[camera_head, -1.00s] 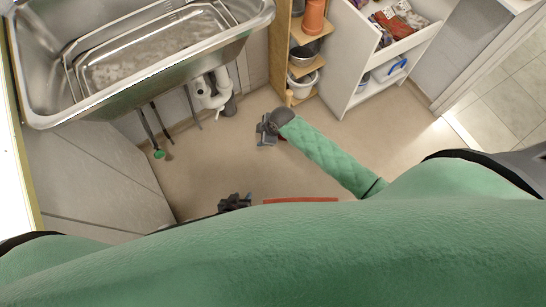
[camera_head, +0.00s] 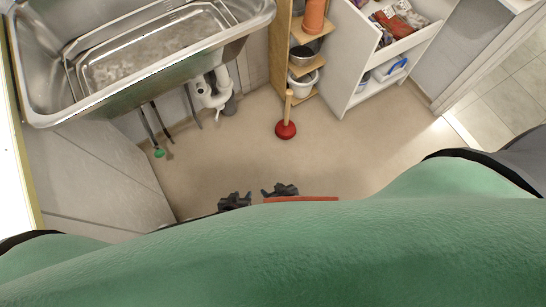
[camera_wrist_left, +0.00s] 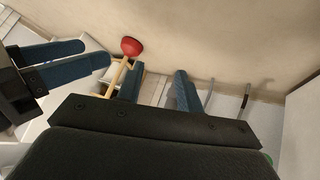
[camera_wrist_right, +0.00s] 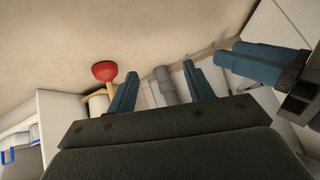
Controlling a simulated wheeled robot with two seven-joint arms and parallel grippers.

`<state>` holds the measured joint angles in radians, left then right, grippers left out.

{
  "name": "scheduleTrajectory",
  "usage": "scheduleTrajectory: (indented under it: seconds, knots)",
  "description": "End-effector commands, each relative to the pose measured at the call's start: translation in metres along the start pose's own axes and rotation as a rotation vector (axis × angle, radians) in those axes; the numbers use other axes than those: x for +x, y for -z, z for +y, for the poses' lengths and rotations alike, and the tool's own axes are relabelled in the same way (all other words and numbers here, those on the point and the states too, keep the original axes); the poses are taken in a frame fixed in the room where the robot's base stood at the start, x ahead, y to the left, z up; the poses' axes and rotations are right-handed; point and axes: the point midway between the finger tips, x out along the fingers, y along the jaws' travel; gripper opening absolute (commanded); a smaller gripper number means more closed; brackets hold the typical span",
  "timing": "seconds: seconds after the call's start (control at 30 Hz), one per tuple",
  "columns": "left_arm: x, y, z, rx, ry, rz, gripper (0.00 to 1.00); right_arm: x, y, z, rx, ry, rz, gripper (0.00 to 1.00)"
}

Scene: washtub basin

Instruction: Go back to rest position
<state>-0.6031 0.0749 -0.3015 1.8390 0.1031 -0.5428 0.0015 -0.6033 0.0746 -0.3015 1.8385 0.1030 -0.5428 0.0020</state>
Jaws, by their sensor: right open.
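My left gripper (camera_head: 235,202) and my right gripper (camera_head: 281,190) are side by side, low in front of my body in the head view. In the left wrist view my left gripper's blue fingers (camera_wrist_left: 158,88) stand apart with nothing between them. In the right wrist view my right gripper's blue fingers (camera_wrist_right: 161,90) are also apart and empty. A plunger with a red cup (camera_head: 286,131) and wooden handle stands upright on the floor, apart from both grippers. It also shows in the left wrist view (camera_wrist_left: 131,46) and the right wrist view (camera_wrist_right: 104,71).
A steel sink (camera_head: 60,112) is at upper left, with a white drain pipe (camera_head: 212,92) below. A wooden shelf (camera_head: 283,50) with pots and a white cabinet (camera_head: 352,60) with an open drawer stand at the back. The floor (camera_head: 340,160) between is mostly clear.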

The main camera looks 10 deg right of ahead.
Motion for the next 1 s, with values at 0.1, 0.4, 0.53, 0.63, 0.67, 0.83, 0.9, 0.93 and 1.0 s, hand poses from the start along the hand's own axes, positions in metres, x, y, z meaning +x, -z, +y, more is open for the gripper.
scheduleTrajectory:
  seconds: [0.1, 0.4, 0.53, 0.63, 0.67, 0.83, 0.9, 0.93, 1.0]
  knots:
    - [0.0, 0.0, 0.0, 0.0, 0.0, 0.0, 0.36, 0.0, 0.0, 0.0, 0.002, -0.001, 0.001, 0.52]
    - [0.0, -0.001, 0.0, 0.0, 0.0, -0.001, 0.36, 0.0, 0.0, 0.0, 0.0, 0.0, 0.0, 0.52]
    - [0.0, 0.0, -0.001, 0.0, 0.001, -0.001, 0.36, -0.001, 0.0, 0.0, 0.0, 0.0, 0.0, 0.52]
    - [-0.009, 0.011, 0.0, 0.002, 0.003, -0.008, 0.36, -0.01, 0.011, -0.001, -0.002, -0.002, -0.009, 0.52]
    - [-0.015, 0.017, 0.001, 0.002, 0.004, -0.015, 0.36, -0.015, 0.016, -0.002, -0.002, -0.003, -0.016, 0.52]
    - [-0.071, 0.071, 0.005, 0.008, 0.016, -0.089, 0.36, -0.071, 0.07, -0.006, -0.008, -0.015, -0.09, 0.52]
    - [-0.102, 0.096, 0.008, 0.01, 0.023, -0.133, 0.36, -0.102, 0.096, -0.008, -0.011, -0.022, -0.133, 0.52]
    - [-0.115, 0.106, 0.008, 0.011, 0.026, -0.153, 0.36, -0.115, 0.106, -0.009, -0.012, -0.026, -0.152, 0.52]
    - [-0.146, 0.13, 0.01, 0.013, 0.035, -0.197, 0.36, -0.147, 0.13, -0.01, -0.013, -0.035, -0.197, 0.52]
